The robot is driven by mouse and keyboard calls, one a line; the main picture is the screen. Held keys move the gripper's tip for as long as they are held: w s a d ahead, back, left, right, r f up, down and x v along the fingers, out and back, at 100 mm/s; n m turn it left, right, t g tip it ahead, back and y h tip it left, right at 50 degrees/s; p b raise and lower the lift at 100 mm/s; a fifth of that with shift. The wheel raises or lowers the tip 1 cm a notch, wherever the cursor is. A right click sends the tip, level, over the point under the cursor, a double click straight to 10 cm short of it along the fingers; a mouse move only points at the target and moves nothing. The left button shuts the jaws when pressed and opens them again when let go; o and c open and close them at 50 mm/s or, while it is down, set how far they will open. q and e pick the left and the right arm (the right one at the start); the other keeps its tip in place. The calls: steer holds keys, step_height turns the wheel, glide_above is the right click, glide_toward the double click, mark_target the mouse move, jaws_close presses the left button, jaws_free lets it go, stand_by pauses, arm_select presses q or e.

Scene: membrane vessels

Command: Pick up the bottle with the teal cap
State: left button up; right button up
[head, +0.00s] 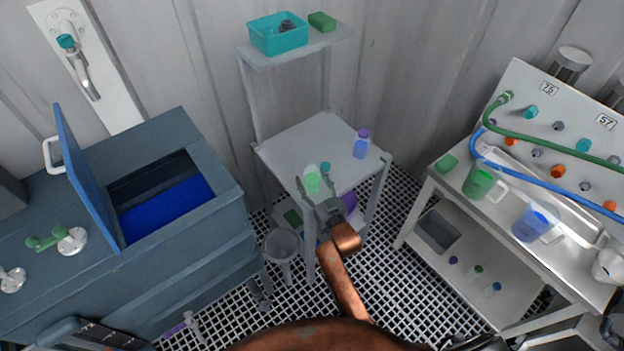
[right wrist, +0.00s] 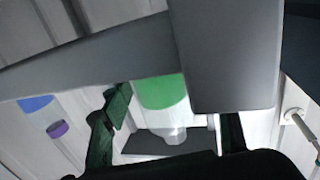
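In the head view a pale bottle with green contents (head: 312,180) stands at the front edge of the grey shelf rack's middle board. A small teal piece (head: 325,167) shows just right of its top; I cannot tell whether it is a cap. My right gripper (head: 314,184) is open, with its fingers around the green bottle. In the right wrist view the green bottle (right wrist: 162,92) shows between the dark fingers, with gaps at the sides and a clear end; grey links hide part of it. My left gripper is not in view.
A blue bottle with a purple cap (head: 361,145) stands farther right on the same board (head: 310,140). A teal bin (head: 278,36) and green block (head: 322,21) sit on the upper shelf. A bench (head: 450,190) with cups and hoses is at right; an open blue-lined chest (head: 165,205) is at left.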

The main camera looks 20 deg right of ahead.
mark_target(312, 166)
steer(key=c, duration=1.2)
steer(key=shift+o, duration=0.2)
steer(key=shift+r, duration=0.1)
step_height(312, 166, up, 10)
steer(key=p, duration=0.2)
steer(key=shift+p, duration=0.35)
